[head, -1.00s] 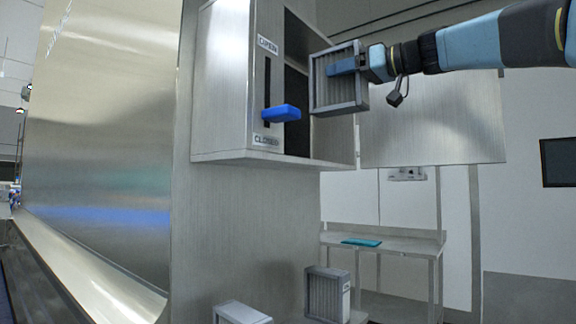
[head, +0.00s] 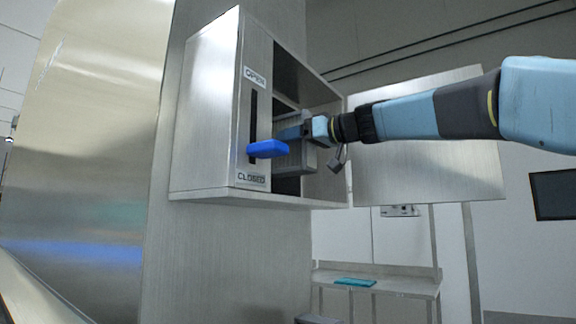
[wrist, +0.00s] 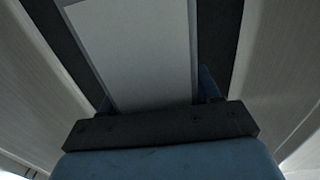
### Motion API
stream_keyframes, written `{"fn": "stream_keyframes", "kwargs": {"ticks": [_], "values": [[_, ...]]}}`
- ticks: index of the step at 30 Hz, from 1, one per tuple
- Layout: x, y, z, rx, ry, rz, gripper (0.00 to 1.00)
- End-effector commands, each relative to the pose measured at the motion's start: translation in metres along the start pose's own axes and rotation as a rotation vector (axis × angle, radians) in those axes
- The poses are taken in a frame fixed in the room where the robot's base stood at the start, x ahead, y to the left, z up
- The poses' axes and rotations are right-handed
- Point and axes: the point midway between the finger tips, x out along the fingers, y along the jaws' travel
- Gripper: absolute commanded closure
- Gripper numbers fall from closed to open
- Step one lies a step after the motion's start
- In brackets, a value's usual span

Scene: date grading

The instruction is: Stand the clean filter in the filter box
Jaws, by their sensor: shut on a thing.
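The filter box (head: 212,120) is a brushed-metal housing on the wall, open on its right side, with its door (head: 430,180) swung out to the right. My gripper (head: 292,132) reaches in through the opening, shut on the grey-framed filter (head: 297,160). The filter is inside the opening and partly hidden by the box front and the blue handle. In the wrist view the filter (wrist: 137,50) is a pale flat face between my two blue fingers, with box walls on both sides. I cannot tell whether it touches the box floor.
A blue lever handle (head: 268,149) sits at the low end of its slot, just above the CLOSED label (head: 251,178). A metal bench (head: 400,285) with a teal item (head: 355,282) stands below right. A dark screen (head: 553,194) hangs at far right.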

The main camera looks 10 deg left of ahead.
Motion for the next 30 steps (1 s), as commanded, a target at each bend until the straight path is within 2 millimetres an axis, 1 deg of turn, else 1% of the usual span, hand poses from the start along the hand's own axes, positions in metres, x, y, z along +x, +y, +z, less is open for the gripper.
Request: {"fn": "stream_keyframes", "kwargs": {"ticks": [1,3,8,11,12,15,18,30], "values": [[0.006,-0.001,0.007,0.001,-0.001,-0.002,0.75],[0.011,-0.001,0.013,0.001,-0.001,-0.001,0.75],[0.017,0.0,0.02,0.0,0.001,0.0,0.75],[0.024,0.0,0.028,0.0,-0.001,-0.001,0.75],[0.025,0.0,0.034,0.001,-0.002,0.0,0.75],[0.024,0.0,0.048,0.001,-0.001,0.0,0.75],[0.024,0.0,0.057,0.0,0.0,0.0,0.75],[0.024,0.0,0.061,-0.001,0.0,0.0,0.75]]}}
